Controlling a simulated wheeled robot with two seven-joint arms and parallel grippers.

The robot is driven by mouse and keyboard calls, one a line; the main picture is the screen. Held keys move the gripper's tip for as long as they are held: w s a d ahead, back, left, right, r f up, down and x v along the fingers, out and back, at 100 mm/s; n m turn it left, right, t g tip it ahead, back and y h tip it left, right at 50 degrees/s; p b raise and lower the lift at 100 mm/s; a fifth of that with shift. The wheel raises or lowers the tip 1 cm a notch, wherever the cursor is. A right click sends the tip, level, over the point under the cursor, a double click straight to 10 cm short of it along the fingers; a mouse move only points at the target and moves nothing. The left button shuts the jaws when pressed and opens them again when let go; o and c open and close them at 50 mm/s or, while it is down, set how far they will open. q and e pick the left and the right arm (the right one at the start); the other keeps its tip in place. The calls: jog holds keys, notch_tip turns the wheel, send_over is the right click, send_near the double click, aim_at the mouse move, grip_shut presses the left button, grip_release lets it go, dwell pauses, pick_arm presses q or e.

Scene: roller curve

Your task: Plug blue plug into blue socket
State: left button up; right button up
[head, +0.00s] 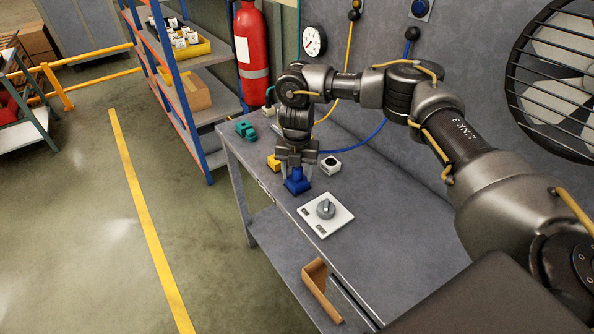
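My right gripper (297,177) points straight down over the workbench, at the end of the arm coming in from the right. A blue block (297,185) sits on the bench at its fingertips, with a narrower blue part between the fingers. The fingers look spread on either side of this part. I cannot tell where plug and socket divide. My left gripper is not in view.
A green block (246,129) is farther back.

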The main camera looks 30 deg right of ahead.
jog(key=shift+s+a+r, duration=0.1)
jog(key=shift+s+r, duration=0.05)
jog(key=shift+r, duration=0.2)
notch_tip(320, 180, up, 10)
jog(key=shift+r+b, duration=0.25)
jog(key=shift+b, duration=0.2)
notch_tip(320, 180, down, 10)
jog(key=shift+f+p, duration=0.25)
jog(key=shift+p, duration=0.25)
